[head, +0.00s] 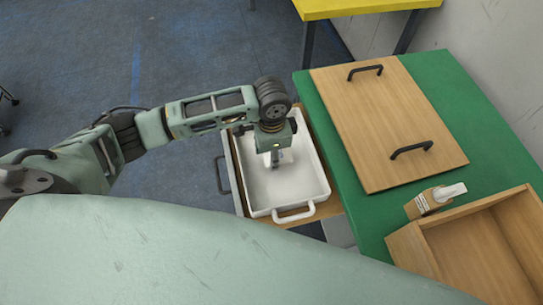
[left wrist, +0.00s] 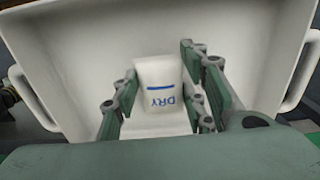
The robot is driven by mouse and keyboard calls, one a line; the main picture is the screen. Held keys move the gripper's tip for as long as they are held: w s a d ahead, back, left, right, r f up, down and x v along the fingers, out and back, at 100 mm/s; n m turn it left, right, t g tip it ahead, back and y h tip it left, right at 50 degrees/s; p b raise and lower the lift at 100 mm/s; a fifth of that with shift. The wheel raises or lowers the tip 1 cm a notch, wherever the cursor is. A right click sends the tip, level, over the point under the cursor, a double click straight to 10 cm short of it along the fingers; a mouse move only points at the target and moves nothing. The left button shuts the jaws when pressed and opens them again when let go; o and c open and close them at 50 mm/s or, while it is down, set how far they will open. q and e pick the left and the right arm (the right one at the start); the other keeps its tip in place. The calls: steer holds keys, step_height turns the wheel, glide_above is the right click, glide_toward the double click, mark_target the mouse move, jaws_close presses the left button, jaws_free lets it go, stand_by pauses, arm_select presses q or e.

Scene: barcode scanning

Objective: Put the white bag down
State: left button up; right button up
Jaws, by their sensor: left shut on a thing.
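The white bag (left wrist: 158,86), marked DRY in blue with a blue line, sits between the fingers of my left gripper (left wrist: 163,100) in the left wrist view. My left gripper is shut on it. In the head view my left gripper (head: 275,158) points down inside the white tray (head: 287,198) and mostly hides the bag. The tray's wall (left wrist: 90,45) surrounds the bag in the left wrist view. I cannot tell whether the bag touches the tray floor. My right gripper is not in view.
The tray rests on a wooden surface beside the green table (head: 335,135). On the table are a wooden board (head: 385,120) with two black handles, a small brown-and-white device (head: 435,198) and an open wooden box (head: 480,240). The tray floor around the bag looks clear.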

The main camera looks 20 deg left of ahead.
arm_select(q)
steer(key=shift+f, duration=0.85)
steer(key=o, duration=1.1)
steer(key=shift+f, duration=0.1)
step_height(320, 180, up, 12)
steer(key=shift+r+p, duration=0.15)
steer(key=shift+p, duration=0.25)
steer(key=shift+d, duration=0.1)
